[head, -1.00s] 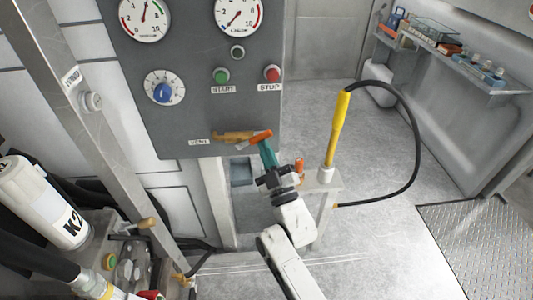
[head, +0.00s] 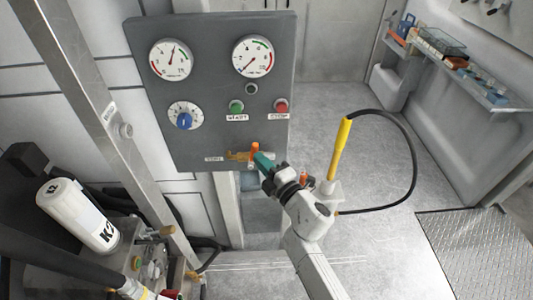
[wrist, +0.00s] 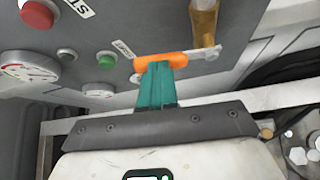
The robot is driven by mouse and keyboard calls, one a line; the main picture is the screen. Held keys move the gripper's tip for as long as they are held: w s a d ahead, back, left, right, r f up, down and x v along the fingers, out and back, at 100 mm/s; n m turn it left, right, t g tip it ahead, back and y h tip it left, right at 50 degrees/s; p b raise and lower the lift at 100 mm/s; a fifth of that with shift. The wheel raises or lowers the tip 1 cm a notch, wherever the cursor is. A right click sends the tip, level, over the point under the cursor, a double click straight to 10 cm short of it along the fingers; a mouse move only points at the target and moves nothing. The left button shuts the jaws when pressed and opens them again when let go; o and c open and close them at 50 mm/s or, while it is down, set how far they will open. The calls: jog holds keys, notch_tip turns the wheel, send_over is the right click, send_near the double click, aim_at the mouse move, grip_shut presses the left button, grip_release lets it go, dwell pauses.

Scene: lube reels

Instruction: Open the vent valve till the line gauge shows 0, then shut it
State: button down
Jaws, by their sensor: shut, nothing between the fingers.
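The vent valve (head: 240,155) is a brass fitting low on the grey panel, beside a small label. Its orange lever (head: 255,148) stands roughly upright in the head view; the orange lever also shows in the wrist view (wrist: 168,60). My gripper (head: 259,160) has teal fingers, shut with nothing between them. The fingertips are at the lever and appear to touch it, also in the wrist view (wrist: 158,70). The left gauge (head: 170,60) has its needle near the top. The right gauge (head: 254,56) has its needle at lower left. Which one is the line gauge cannot be read.
A blue knob (head: 184,120), a green button (head: 236,106) and a red button (head: 281,106) sit on the panel above the valve. A yellow-handled tool (head: 339,150) with a black hose stands to the right. Open floor lies beyond it.

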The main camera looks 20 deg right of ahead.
jog(key=shift+w+a+r+n+g+p, duration=0.2)
jog(key=shift+a+r+n+g+p, duration=0.1)
jog(key=shift+a+p, duration=0.2)
dwell(0.4)
jog(key=shift+s+f, duration=0.1)
jog(key=shift+f, duration=0.05)
